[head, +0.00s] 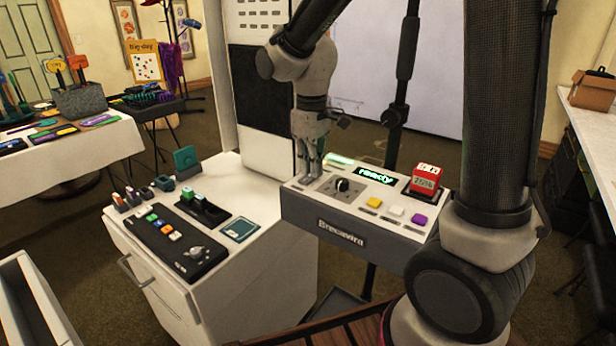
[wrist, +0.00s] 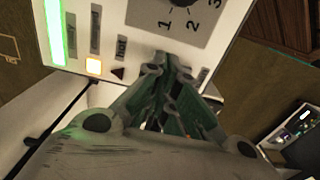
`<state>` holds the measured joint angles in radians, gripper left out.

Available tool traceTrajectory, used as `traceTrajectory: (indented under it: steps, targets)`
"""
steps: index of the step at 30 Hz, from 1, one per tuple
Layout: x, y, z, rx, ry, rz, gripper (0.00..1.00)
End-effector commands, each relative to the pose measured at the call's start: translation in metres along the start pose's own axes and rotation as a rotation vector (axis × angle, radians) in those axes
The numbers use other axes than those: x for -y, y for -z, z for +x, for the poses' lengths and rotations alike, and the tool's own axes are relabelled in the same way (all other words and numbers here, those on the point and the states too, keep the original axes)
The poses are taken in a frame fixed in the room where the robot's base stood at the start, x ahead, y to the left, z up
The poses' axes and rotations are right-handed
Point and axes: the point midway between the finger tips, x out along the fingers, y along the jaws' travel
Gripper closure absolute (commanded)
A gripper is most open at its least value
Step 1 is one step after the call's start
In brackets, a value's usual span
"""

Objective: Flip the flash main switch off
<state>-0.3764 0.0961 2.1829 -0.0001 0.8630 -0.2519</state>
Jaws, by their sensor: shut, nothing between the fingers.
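The flash console (head: 340,240), a grey-fronted box with a white top, stands right of the white cabinet. Its top carries a black dial (head: 342,185), also partly visible in the wrist view (wrist: 183,2), and a lit green "ready" display (head: 375,175). My gripper (head: 309,172) points down at the console's left end, left of the dial. In the wrist view its fingertips (wrist: 166,72) are together and empty, over the panel edge beside the dial's numbers. A lit orange square (wrist: 94,66) shows left of them. I cannot make out the main switch; the fingers may hide it.
A red timer (head: 425,179) stands at the console's back right. Yellow (head: 374,202), white (head: 396,210) and purple (head: 419,219) buttons line its front. A black control strip (head: 170,239) and small holders occupy the cabinet top (head: 262,205). A dark stand pole (head: 397,100) rises behind the console.

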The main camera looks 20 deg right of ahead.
Motion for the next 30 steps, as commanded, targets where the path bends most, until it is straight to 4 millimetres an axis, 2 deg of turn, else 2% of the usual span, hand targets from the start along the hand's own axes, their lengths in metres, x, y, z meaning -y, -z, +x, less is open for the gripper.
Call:
traceTrajectory:
  steps: [8,30]
  targets:
    - [0.0,0.0,-0.001,-0.001,0.0,0.0,1.0]
    - [0.0,0.001,-0.064,-0.002,-0.001,0.0,1.0]
